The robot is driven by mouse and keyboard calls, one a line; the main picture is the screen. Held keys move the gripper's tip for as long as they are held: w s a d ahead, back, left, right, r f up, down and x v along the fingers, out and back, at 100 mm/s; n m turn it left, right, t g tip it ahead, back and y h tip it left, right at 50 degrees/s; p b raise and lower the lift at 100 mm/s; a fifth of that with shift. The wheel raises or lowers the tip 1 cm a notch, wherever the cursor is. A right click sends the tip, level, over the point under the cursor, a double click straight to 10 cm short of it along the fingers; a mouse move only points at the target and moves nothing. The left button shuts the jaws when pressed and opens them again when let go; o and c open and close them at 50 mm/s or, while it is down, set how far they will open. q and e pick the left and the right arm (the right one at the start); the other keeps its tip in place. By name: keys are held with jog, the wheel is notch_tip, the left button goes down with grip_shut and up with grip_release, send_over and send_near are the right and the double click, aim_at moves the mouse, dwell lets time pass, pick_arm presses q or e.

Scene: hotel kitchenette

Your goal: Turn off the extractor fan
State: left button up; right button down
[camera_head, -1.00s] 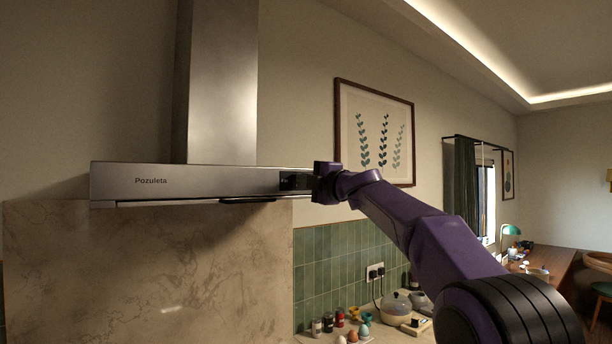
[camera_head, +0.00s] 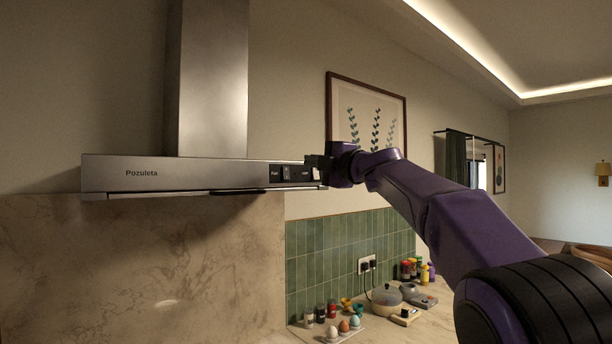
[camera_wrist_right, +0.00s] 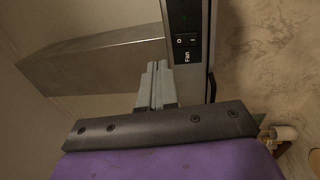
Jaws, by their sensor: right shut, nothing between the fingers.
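The extractor hood (camera_head: 215,178) is a steel unit on the wall with a chimney above it. Its dark control panel (camera_head: 291,173) is at the right end of the front edge. The fan switch (camera_head: 287,173) is a small rocker on that panel; in the right wrist view the rocker (camera_wrist_right: 186,40) shows O and I marks beside the word Fan. Which side is pressed in is too small to tell. My right gripper (camera_head: 317,165) is shut and empty at the panel's right end. Its fingertips (camera_wrist_right: 157,72) appear beside the panel, apart from the rocker. My left gripper is out of view.
A framed plant picture (camera_head: 366,115) hangs behind my right arm. A wall socket (camera_head: 366,264) is on the green tiles. The space in front of the hood's left part is clear.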

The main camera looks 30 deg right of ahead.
pick_arm(q)
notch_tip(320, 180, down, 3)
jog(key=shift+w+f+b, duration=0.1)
jog(key=shift+b, duration=0.95)
pick_arm(e)
jog(key=s, duration=0.6)
jog(key=shift+d+r, duration=0.25)
jog(key=shift+d, duration=0.05)
jog(key=shift+w, duration=0.2)
